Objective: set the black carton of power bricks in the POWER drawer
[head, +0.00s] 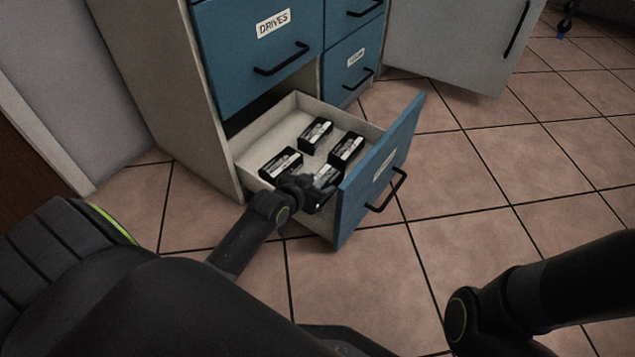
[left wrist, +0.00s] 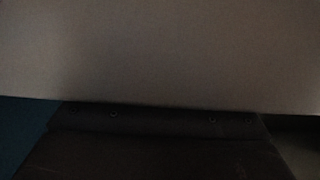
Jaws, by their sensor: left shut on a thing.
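A low drawer with a blue front (head: 378,175) is pulled open. The label on its front is too slanted to read. Several black cartons with pale labels lie inside, one at the back (head: 315,132), one on the right (head: 347,147) and one on the left (head: 280,163). My left gripper (head: 312,190) reaches over the drawer's near side wall and is shut on another black carton (head: 327,177) near the front. The gripper partly hides this carton, and I cannot tell whether it touches the drawer floor. My right gripper is out of view.
Above is a shut blue drawer labelled DRIVES (head: 262,45). Another shut blue drawer (head: 351,62) is on its right. A grey door panel (head: 455,40) stands behind. Tiled floor (head: 500,160) is clear to the right. The left wrist view shows mostly a plain pale surface (left wrist: 160,50).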

